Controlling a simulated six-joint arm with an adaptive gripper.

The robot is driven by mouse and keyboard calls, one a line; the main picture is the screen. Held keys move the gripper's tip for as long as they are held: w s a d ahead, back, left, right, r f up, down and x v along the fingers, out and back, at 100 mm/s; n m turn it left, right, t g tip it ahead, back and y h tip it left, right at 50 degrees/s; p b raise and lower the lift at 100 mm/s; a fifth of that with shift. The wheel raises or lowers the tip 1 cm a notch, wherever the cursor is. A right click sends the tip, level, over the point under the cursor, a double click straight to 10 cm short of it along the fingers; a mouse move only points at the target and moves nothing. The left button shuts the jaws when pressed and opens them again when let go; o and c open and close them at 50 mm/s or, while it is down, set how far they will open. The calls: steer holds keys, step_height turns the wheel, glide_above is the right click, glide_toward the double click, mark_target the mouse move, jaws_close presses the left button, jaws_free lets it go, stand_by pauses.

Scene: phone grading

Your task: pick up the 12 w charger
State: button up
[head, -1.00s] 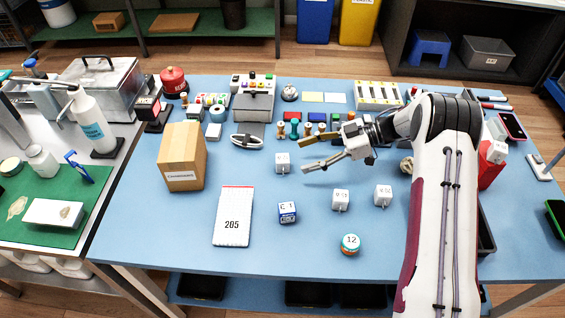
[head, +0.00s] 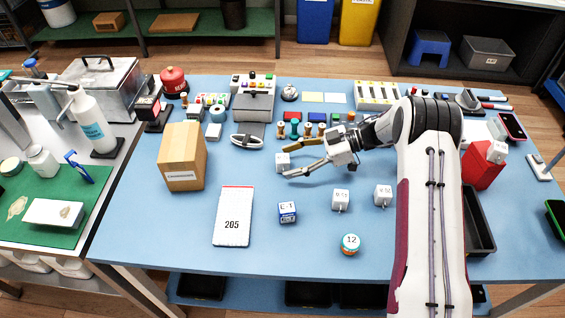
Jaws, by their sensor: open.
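Three small white charger cubes stand on the blue table. One charger (head: 281,161) is at the middle. Two others, a charger (head: 340,199) and a charger (head: 383,194), stand nearer the front right. Their labels are too small to read surely, so I cannot tell which is the 12 W one. My gripper (head: 287,165) is open and low over the table, pointing left. Its fingertips reach the right side of the middle charger, one toward its back and one toward its front. I cannot tell whether they touch it.
A cardboard box (head: 183,160) stands left and a notepad marked 205 (head: 233,222) lies in front. A blue-white cube (head: 287,211) and a round tin marked 12 (head: 350,243) stand near the front. A red box (head: 482,165) is right.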

stand_by(0.3)
steer(key=c, duration=1.2)
steer(key=shift+r, duration=0.1)
steer(key=shift+c, duration=0.2)
step_height(320, 180, up, 10)
